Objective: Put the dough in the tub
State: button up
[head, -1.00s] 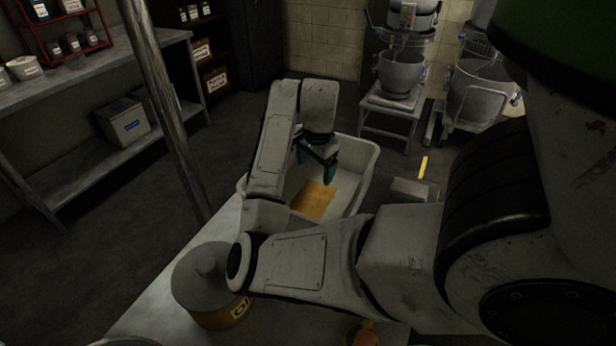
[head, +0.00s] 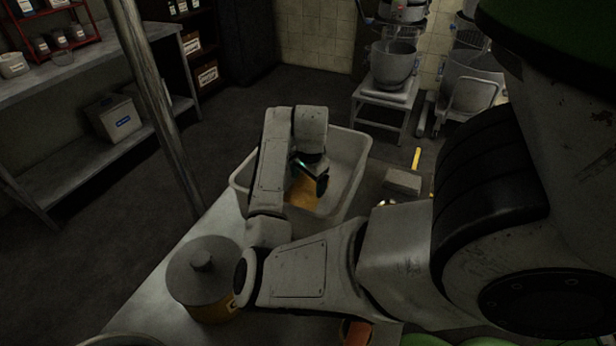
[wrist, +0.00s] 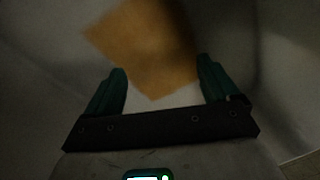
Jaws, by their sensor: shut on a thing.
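The dough is a tan, squarish slab (head: 303,194) inside the pale tub (head: 357,162) in the head view. My gripper (head: 318,184) points down into the tub and hides part of the slab. In the wrist view the dough (wrist: 150,50) is blurred, with one corner reaching between the two teal fingers of my gripper (wrist: 162,75). The fingers stand apart, shut on the dough near that corner. I cannot tell whether the slab rests on the tub's floor.
A lidded yellow pot (head: 203,280) stands on the pale worktop (head: 150,315) in front of the tub. A post (head: 158,110) rises left of the tub. Mixers (head: 390,75) stand behind at right, and a grey block (head: 402,181) lies right of the tub. Floor at left is clear.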

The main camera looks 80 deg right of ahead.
jog(key=o, duration=1.7)
jog(key=shift+r, duration=0.1)
jog(key=r, duration=0.4)
jog(key=a+r, duration=0.1)
jog(key=r, duration=0.3)
jog(key=a+r+p, duration=0.1)
jog(key=r, duration=0.2)
jog(key=shift+s+r, duration=0.35)
jog(key=shift+r, duration=0.05)
